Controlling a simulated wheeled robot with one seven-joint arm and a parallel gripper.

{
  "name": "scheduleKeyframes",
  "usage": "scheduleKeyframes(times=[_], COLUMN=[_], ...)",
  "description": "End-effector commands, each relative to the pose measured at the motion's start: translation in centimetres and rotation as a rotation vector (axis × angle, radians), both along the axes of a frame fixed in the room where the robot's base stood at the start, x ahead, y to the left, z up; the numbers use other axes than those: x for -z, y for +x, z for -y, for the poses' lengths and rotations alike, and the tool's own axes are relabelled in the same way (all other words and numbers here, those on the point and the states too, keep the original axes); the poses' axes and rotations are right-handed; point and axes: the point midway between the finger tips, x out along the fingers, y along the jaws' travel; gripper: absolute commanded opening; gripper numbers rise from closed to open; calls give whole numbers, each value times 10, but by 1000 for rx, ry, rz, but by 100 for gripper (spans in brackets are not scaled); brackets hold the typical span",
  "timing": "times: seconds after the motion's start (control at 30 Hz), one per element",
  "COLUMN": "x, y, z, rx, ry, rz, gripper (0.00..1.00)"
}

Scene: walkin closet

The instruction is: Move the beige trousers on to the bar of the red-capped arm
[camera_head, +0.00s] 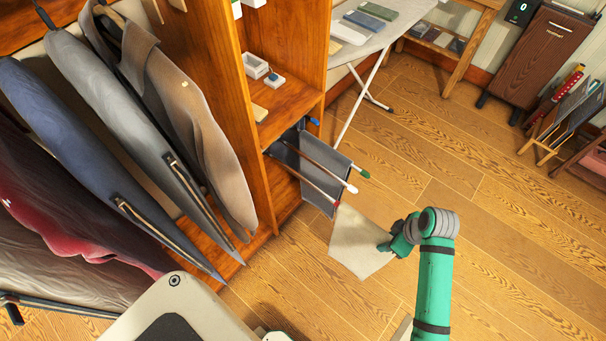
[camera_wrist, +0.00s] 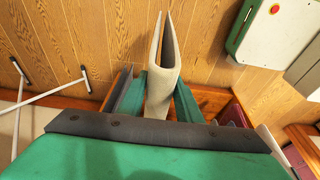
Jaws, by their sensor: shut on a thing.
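The beige trousers (camera_head: 358,243) hang from my gripper (camera_head: 392,246) in the head view, in front of and to the right of the pull-out rack. In the wrist view the folded beige trousers (camera_wrist: 161,80) stand pinched between the two green fingers of my gripper (camera_wrist: 160,92). The red-capped arm (camera_head: 309,184) is the nearest bar of the rack, with its cap at the free end. The trousers are apart from that bar, just right of its tip. Dark grey trousers (camera_head: 328,165) hang on the rack behind it.
A white-capped arm (camera_head: 351,188), a green-capped arm (camera_head: 364,174) and a blue cap (camera_head: 314,121) belong to the same rack. Jackets (camera_head: 180,100) hang at the left. An ironing board (camera_head: 365,35) stands behind the rack. The wooden floor (camera_head: 480,200) at the right is clear.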

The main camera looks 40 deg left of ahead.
Motion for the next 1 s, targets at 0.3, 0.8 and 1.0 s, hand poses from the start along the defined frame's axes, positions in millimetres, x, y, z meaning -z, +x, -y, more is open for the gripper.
scheduleKeyframes(times=[0.3,0.8,1.0], x=[-1,-1,-1], y=[0,0,0], z=[-20,-31,-33], rx=[-2,2,0], ry=[3,1,1], rz=[0,0,0], gripper=[0,0,0])
